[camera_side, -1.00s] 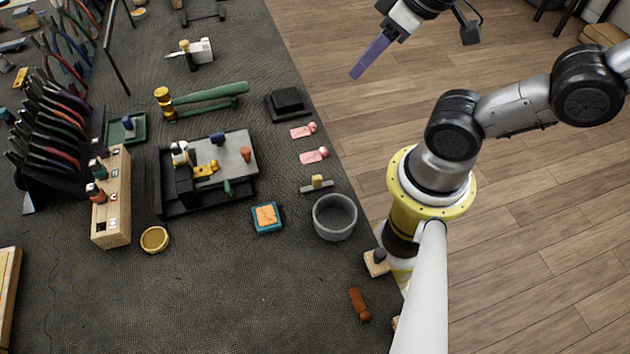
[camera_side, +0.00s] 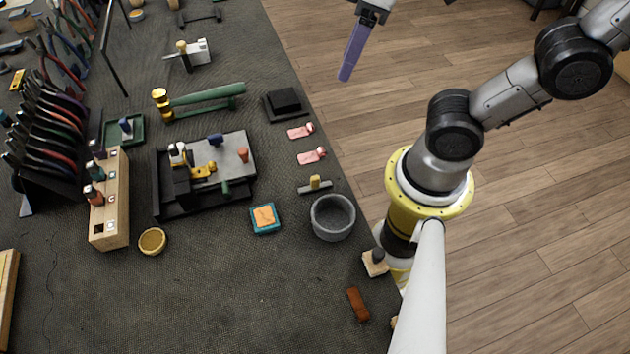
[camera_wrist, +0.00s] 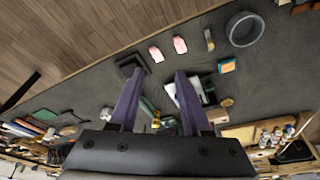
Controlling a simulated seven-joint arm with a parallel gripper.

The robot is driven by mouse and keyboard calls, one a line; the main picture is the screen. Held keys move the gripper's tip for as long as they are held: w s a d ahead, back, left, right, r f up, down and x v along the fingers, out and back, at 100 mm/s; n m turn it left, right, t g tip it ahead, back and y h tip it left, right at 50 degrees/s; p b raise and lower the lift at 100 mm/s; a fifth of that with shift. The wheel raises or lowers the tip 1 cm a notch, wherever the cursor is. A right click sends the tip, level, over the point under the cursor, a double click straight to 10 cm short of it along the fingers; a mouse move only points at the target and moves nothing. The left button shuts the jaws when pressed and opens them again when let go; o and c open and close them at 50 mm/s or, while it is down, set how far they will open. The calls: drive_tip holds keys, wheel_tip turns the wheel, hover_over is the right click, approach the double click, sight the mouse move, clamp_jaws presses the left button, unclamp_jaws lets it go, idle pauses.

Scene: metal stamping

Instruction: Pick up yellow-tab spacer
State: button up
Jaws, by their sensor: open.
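A small flat grey bar with a yellow block on top, which looks like the yellow-tab spacer (camera_side: 314,185), lies on the dark mat between the pink pieces and the grey bowl. It also shows in the wrist view (camera_wrist: 209,40), ahead and to the right of my fingers. My gripper (camera_side: 352,55) has purple fingers and hangs over the floor beyond the mat's right edge, far from the spacer. In the wrist view the two fingers (camera_wrist: 160,77) are spread apart with nothing held between them.
A grey bowl (camera_side: 333,217) stands just below the spacer, with two pink pieces (camera_side: 311,156) above it. A teal-and-orange block (camera_side: 265,218) lies to the left. A black fixture tray (camera_side: 163,190), a green-handled hammer (camera_side: 205,96) and a wooden holder (camera_side: 108,215) are farther left.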

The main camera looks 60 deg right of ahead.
drive_tip(key=w+a+n+g, duration=0.1)
drive_tip(key=a+n+g, duration=0.1)
drive_tip(key=a+n, duration=0.35)
drive_tip(key=g, duration=0.1)
hover_over(315, 177)
drive_tip(key=shift+h, duration=0.3)
wheel_tip(315, 177, down, 9)
drive_tip(key=shift+d+f, duration=0.15)
drive_tip(key=shift+a+f, duration=0.2)
drive_tip(key=shift+f, duration=2.7)
clamp_jaws()
